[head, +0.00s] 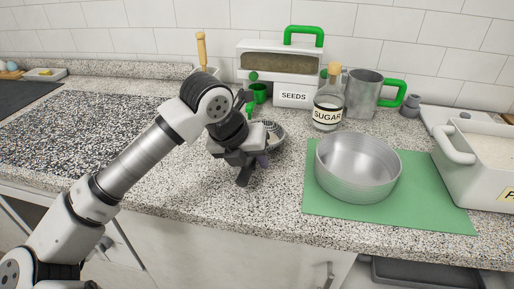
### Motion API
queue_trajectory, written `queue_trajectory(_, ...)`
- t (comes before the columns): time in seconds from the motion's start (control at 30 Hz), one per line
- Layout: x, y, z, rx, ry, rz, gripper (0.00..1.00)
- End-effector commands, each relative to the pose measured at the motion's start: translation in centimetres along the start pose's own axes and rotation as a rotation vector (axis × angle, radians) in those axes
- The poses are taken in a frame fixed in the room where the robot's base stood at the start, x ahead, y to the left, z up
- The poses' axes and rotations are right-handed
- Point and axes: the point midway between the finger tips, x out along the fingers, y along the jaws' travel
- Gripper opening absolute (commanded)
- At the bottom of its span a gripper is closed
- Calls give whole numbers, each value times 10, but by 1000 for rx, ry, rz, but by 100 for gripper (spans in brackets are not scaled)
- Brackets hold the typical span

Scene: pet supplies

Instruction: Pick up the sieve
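The sieve (275,131) shows in the head view as a grey, rounded mesh bowl on the speckled counter, left of the green mat. My gripper (253,168) is in front of it and hides part of it. The gripper points down near the counter's front edge. A small purple piece (263,160) shows at the fingers; I cannot tell if it belongs to the sieve. I cannot tell whether the fingers are open or closed on anything.
A metal pan (357,168) stands on a green mat (430,205) to the right. Behind are a SEEDS box (293,95), a SUGAR jar (327,108) and a metal jug (361,92). A white bin (465,175) stands far right.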

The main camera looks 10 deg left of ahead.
Motion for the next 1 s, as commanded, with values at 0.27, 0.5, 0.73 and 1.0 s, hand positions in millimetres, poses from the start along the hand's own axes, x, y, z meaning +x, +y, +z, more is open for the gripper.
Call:
queue_trajectory(0.27,2,0,0,0,-1,0,28)
queue_trajectory(0.5,2,0,0,0,-1,0,0)
queue_trajectory(0.73,1,0,0,0,-1,0,0)
queue_trajectory(1.0,-5,-2,3,0,-1,1,0)
